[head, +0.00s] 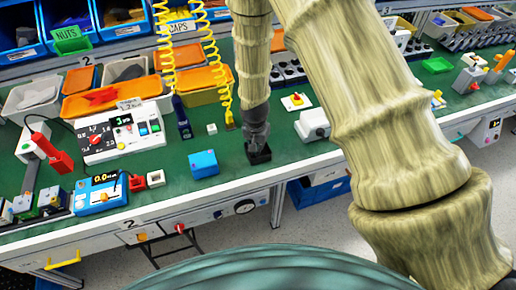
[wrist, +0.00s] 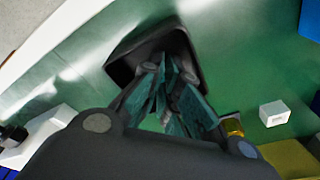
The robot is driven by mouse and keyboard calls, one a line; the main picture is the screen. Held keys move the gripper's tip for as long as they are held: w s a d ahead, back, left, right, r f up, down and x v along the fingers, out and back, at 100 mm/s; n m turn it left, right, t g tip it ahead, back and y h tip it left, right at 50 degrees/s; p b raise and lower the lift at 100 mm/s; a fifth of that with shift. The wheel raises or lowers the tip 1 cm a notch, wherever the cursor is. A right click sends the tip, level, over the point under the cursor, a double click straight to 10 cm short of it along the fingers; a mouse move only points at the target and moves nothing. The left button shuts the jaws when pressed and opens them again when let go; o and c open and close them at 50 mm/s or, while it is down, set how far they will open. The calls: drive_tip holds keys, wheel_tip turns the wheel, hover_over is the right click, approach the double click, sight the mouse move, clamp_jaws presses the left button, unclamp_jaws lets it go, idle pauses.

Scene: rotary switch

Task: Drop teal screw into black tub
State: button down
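The black tub (wrist: 122,72) is a small dark square container on the green bench top, seen from above in the wrist view. In the head view the black tub (head: 262,156) sits near the front of the bench, directly under my gripper (head: 256,138). In the wrist view my gripper (wrist: 172,76) points down over the tub, its fingertips close together within the tub's outline. Teal surfaces show on and between the fingers. I cannot tell a teal screw apart from the finger pads, nor whether something is held. The tub's inside is mostly hidden.
A blue box (head: 203,164) stands left of the tub. A small white block (wrist: 274,113) lies on the bench nearby. A blue screwdriver-like tool (head: 182,118) hangs on a yellow coiled cord behind. A white device (head: 315,124) stands to the right. Bare green surface surrounds the tub.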

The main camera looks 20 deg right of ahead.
drive_tip(key=shift+f, duration=0.15)
drive_tip(key=c, duration=1.9)
unclamp_jaws()
drive_tip(key=shift+d, duration=0.1)
drive_tip(key=shift+s+a+r+b, duration=0.2)
drive_tip(key=shift+r+b, duration=0.35)
drive_tip(key=shift+r, duration=1.5)
drive_tip(key=shift+s+a+r+b, duration=0.15)
drive_tip(key=shift+s+r+b, duration=0.3)
drive_tip(key=shift+r, duration=1.55)
drive_tip(key=shift+s+a+r+b, duration=0.15)
drive_tip(key=shift+r+b, duration=0.5)
drive_tip(key=shift+r, duration=1.4)
drive_tip(key=shift+c, duration=0.5)
